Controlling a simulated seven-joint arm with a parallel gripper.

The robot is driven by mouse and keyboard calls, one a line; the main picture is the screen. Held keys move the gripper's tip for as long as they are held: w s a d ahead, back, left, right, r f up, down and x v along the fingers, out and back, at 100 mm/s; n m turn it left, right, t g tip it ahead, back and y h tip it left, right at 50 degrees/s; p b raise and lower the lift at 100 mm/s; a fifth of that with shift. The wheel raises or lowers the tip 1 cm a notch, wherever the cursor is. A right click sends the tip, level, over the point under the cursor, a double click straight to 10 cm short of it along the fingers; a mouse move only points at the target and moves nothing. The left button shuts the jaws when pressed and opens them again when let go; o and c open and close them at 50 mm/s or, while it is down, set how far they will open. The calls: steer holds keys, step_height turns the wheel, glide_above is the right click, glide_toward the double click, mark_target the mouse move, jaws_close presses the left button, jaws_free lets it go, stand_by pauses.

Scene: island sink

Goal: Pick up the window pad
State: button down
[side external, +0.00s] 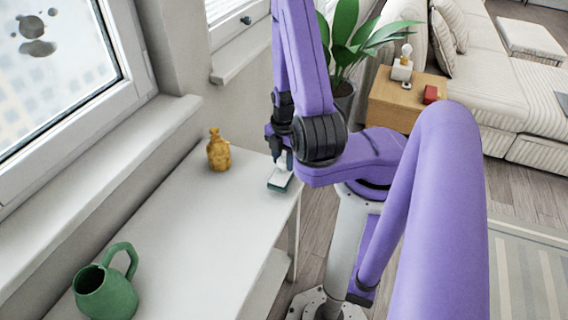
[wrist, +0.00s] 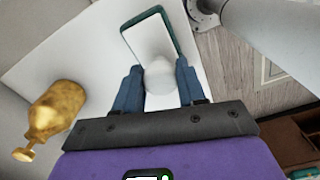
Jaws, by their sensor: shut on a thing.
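The window pad (side external: 280,182) is a flat white-and-green piece at the far right end of the white table, near its edge. In the wrist view the pad (wrist: 150,34) shows a white face, a dark green rim and a rounded white knob. My gripper (side external: 283,160) is directly above the pad. In the wrist view its two blue fingers (wrist: 157,72) stand on either side of the knob, shut on it. I cannot tell whether the pad touches the table or is slightly raised.
A golden bottle (side external: 218,150) stands to the left of the pad, and it also shows in the wrist view (wrist: 57,108). A green jug (side external: 106,290) is at the table's near end. The table (side external: 190,230) between them is clear. A window (side external: 60,60) with dark spots is at left.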

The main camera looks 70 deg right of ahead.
mark_target(284, 158)
steer(key=shift+r, duration=3.8)
